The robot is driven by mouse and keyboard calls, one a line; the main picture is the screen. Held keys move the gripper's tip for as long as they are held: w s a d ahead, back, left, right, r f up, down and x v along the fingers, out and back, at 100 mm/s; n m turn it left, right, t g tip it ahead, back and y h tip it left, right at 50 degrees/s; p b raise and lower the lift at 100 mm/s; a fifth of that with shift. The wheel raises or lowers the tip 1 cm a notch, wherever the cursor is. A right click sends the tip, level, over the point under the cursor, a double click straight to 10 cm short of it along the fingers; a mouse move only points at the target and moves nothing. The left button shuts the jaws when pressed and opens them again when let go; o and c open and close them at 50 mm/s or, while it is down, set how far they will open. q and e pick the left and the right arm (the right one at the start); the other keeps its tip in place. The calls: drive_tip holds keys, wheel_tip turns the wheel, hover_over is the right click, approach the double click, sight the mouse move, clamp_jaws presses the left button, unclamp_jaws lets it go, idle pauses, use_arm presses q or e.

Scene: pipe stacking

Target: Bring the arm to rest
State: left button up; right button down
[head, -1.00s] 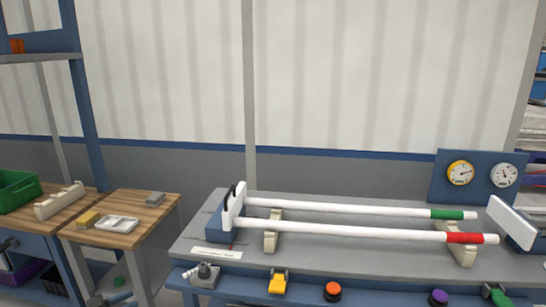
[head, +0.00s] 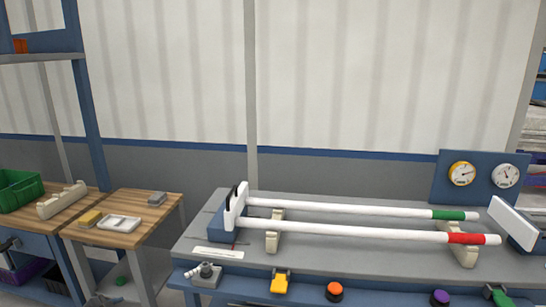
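Two long white pipes lie side by side on the grey workbench (head: 350,262) in the head view. The back pipe (head: 340,208) has a green band near its right end. The front pipe (head: 350,233) has a red band near its right end. Cream supports, one at the left (head: 274,232) and one at the right (head: 464,256), hold the pipes above the bench. Their left ends are at a white plate on a blue block (head: 224,231). Neither of my grippers shows in the head view.
A white angled plate (head: 512,222) stands at the bench's right end. Two gauges (head: 462,174) are on a blue panel behind. An orange knob (head: 334,290) and other fittings line the front edge. Wooden tables at left hold a green bin (head: 18,190) and a white tray (head: 119,223).

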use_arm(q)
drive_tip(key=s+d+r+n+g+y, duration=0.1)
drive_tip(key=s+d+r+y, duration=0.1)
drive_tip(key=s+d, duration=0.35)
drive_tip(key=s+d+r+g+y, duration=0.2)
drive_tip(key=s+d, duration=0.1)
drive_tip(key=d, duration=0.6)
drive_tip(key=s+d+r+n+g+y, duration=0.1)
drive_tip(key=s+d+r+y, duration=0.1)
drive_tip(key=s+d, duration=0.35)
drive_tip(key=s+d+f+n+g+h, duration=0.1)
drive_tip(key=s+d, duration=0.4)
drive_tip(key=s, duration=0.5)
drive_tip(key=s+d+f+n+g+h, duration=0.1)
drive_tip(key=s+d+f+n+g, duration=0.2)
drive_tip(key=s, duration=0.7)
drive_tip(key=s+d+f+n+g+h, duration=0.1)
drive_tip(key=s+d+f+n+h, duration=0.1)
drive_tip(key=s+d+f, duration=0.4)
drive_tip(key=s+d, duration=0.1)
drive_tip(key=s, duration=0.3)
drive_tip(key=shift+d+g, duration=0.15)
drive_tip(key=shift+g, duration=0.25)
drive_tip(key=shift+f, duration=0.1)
